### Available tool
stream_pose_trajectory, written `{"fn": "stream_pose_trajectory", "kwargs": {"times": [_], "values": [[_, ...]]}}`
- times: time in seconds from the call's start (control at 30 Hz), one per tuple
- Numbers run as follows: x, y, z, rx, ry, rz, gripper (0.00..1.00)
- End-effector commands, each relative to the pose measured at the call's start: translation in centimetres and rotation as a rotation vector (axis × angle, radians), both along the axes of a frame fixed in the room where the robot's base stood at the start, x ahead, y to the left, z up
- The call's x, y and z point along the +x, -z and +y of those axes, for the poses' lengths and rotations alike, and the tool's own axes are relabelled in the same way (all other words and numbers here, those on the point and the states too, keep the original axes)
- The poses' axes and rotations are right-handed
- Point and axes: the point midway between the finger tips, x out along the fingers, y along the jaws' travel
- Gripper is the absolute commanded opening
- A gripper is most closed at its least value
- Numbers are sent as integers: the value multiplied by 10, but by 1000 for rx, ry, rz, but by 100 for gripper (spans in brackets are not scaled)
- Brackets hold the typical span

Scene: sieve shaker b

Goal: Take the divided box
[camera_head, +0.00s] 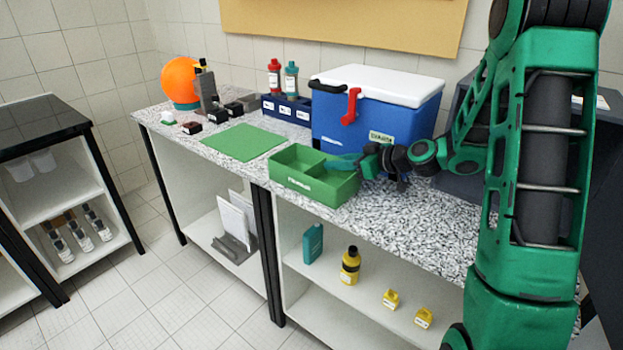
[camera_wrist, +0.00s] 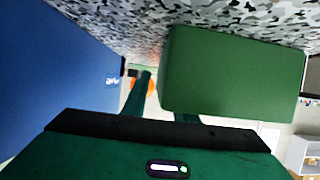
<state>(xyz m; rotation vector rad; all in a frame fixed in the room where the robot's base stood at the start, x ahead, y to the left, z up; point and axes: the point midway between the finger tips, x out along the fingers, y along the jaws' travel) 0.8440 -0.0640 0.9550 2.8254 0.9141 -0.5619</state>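The divided box (camera_head: 314,190) is green and open-topped, with a divider inside and a white label on its front. It stands upright on the speckled counter, in front of the blue cooler. My gripper (camera_head: 346,164) is at the box's right rear, with a teal finger over the rim. In the wrist view, which is upside down, the box (camera_wrist: 235,72) fills the upper right. One finger of my gripper (camera_wrist: 160,100) lies outside the box wall with a small gap. The other passes behind the rim, and its tip is hidden. The fingers are apart.
The blue cooler (camera_head: 365,116) with a white lid stands close behind the box and my gripper. A green mat (camera_head: 244,142) lies to the left. A blue rack (camera_head: 287,109) with bottles is behind. Speckled counter (camera_head: 420,222) is clear at front right.

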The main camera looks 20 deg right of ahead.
Motion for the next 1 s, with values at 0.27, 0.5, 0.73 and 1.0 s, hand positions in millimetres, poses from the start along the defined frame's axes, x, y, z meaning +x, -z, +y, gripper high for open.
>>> {"fn": "stream_pose_trajectory", "kwargs": {"times": [0.27, 0.5, 0.73, 1.0], "values": [[0, 0, 0, 0, 0, 0, 0], [0, -1, 0, 0, 0, -1, 0], [0, -10, 0, -1, -2, -3, 0], [-7, -49, 10, -2, -5, -4, 0]]}}
